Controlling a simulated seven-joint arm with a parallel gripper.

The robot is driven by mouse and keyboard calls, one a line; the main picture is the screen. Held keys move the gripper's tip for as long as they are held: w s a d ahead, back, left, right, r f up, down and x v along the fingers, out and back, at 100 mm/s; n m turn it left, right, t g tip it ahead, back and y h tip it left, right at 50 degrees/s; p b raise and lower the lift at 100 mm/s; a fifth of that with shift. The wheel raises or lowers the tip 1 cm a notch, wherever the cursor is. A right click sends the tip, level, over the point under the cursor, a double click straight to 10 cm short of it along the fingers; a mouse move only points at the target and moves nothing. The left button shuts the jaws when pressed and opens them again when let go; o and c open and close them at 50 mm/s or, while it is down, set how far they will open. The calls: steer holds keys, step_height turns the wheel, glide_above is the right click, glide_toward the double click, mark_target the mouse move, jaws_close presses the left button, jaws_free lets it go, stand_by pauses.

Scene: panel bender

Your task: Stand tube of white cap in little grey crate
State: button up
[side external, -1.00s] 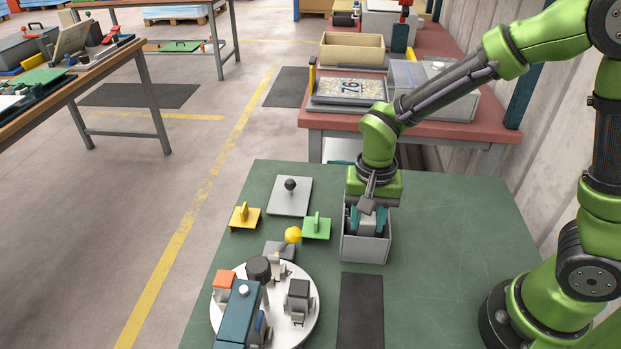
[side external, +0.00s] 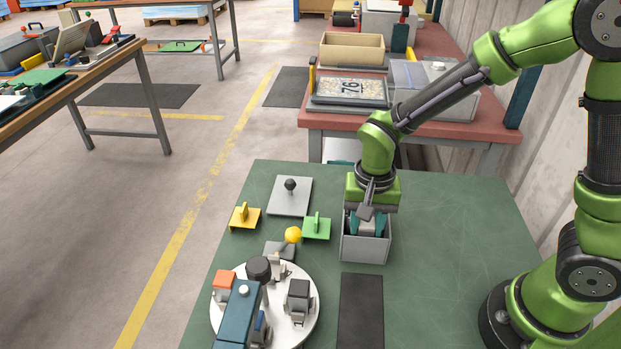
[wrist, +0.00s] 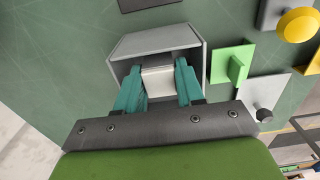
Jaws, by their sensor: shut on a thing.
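My gripper (side external: 367,228) points down into the little grey crate (side external: 364,250), which stands on the green table. In the wrist view, the teal fingers of my gripper (wrist: 159,72) are shut on a pale whitish-grey piece (wrist: 159,84), which I take to be the tube with the white cap. The held piece is inside the opening of the crate (wrist: 154,43). Its lower end is hidden, so I cannot tell whether it touches the crate floor.
A green handled plate (side external: 316,228) stands close left of the crate, with a yellow one (side external: 244,216) farther left. A grey plate with a black knob (side external: 290,195) lies behind. A round white turntable (side external: 287,334) and a dark mat (side external: 360,312) are in front.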

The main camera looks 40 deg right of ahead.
steer(key=shift+f, duration=1.3)
steer(key=o, duration=1.2)
steer(key=shift+c, duration=0.2)
steer(key=shift+r, duration=0.15)
steer(key=shift+o, duration=0.4)
steer(key=shift+r, duration=4.45)
steer(key=shift+s+f+n, duration=0.25)
steer(key=shift+n, duration=0.45)
steer(key=s+d+r+n+t+y, duration=0.1)
steer(key=s+d+r+t, duration=0.2)
steer(key=r, duration=0.3)
steer(key=s+d+r+n+t+y, duration=0.1)
steer(key=s+d+r+n+t, duration=0.1)
steer(key=s+d+r+t, duration=0.1)
step_height(320, 180, up, 4)
steer(key=shift+s+d+f+n+t, duration=0.15)
steer(key=shift+s+d+n+t, duration=0.15)
steer(key=shift+s+t, duration=0.5)
